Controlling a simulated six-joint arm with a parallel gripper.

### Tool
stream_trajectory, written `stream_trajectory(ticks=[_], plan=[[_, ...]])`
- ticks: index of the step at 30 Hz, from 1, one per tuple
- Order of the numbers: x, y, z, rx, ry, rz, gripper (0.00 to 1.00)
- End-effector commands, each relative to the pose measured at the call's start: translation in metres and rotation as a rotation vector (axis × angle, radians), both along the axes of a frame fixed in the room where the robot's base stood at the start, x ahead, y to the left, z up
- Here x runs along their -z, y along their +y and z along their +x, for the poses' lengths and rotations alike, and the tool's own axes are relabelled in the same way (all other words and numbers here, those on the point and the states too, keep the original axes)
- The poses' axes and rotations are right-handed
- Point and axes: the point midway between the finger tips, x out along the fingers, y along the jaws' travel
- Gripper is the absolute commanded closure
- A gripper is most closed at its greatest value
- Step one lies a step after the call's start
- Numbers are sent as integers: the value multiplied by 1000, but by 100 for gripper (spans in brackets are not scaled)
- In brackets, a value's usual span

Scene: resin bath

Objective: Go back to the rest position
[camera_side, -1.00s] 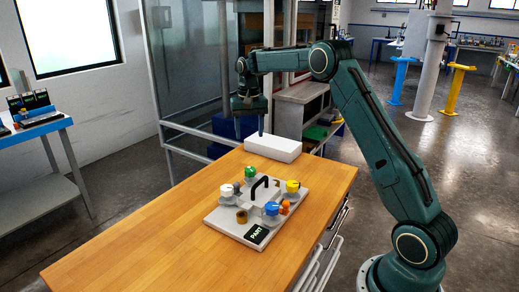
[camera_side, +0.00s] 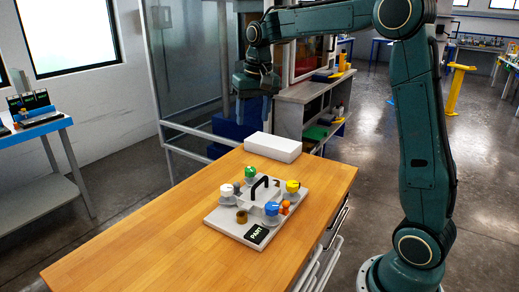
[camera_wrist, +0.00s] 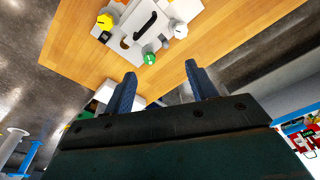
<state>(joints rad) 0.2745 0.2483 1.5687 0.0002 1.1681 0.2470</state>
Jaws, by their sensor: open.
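My gripper (camera_side: 253,112) is open and empty, raised in the air above the far end of the wooden table, over the white box (camera_side: 272,147). My upper arm stands nearly upright and the forearm reaches left, roughly level. In the wrist view the two blue fingers of my gripper (camera_wrist: 160,72) are spread apart with nothing between them. A grey fixture plate (camera_side: 222,219) rests on the table, well below and in front of my gripper. It carries a black handle (camera_side: 259,184) and white, green, yellow and blue round-topped parts.
The wooden table (camera_side: 130,255) has a wide clear area at its near left. A glass-panelled enclosure (camera_side: 185,60) stands behind the table. A low shelf unit (camera_side: 290,115) stands behind and right of my gripper. A blue-topped bench (camera_side: 40,128) is at the left.

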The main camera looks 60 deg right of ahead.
Motion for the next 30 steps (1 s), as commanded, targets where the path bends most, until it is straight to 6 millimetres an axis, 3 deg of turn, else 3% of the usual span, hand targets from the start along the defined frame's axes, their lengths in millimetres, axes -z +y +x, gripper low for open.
stream_trajectory(ticks=[6, 15, 30], plan=[[-21, 32, -41, -86, -55, -21, 43], [-34, 67, -102, -200, -125, -49, 43], [-17, 109, -205, -387, -245, -95, 43]])
